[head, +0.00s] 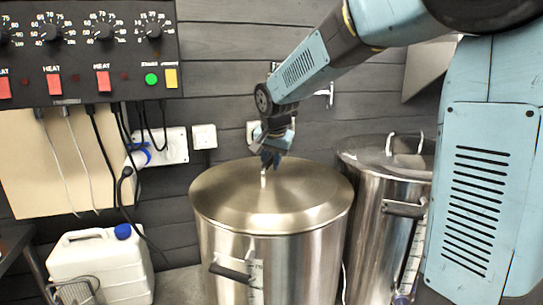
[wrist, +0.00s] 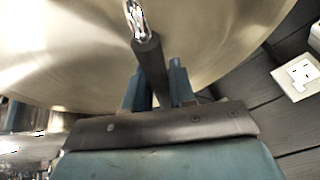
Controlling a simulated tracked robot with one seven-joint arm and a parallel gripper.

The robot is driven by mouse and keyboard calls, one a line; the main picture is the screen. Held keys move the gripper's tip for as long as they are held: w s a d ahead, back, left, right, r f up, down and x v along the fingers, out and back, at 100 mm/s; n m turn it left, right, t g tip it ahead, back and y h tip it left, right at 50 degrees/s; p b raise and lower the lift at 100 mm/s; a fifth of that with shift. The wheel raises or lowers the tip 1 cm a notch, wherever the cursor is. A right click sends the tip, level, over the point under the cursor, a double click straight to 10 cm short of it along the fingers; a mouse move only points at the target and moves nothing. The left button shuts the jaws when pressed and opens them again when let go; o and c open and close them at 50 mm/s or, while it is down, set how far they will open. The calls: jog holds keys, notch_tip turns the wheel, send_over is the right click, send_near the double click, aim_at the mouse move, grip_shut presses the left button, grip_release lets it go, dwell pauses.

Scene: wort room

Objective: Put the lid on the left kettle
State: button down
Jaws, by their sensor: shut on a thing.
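The left kettle (head: 290,268) is a large steel pot with a black side handle and a level scale on its front. A broad steel lid (head: 235,205) lies over its top and looks level with the rim; I cannot tell if it is fully seated. My gripper (head: 268,160) is above the middle of the lid, shut on the lid's upright handle (head: 263,178). In the wrist view the fingers (wrist: 160,85) close around the dark grip of the handle (wrist: 149,52), with the lid surface (wrist: 225,40) behind it. The fingers hide part of the handle.
A second steel kettle (head: 367,190) with its own lid stands close on the right. A control panel (head: 100,75) with dials and cables hangs at the upper left. A white canister (head: 95,265) with a blue cap stands at the lower left. Wall sockets (head: 204,137) are behind.

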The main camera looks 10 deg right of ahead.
jog(key=shift+f, duration=0.15)
jog(key=c, duration=0.9)
grip_release()
jog(key=shift+o, duration=0.2)
jog(key=shift+f, duration=0.1)
jog(key=v, duration=1.3)
jog(key=shift+s+r, duration=0.2)
jog(key=shift+r, duration=0.15)
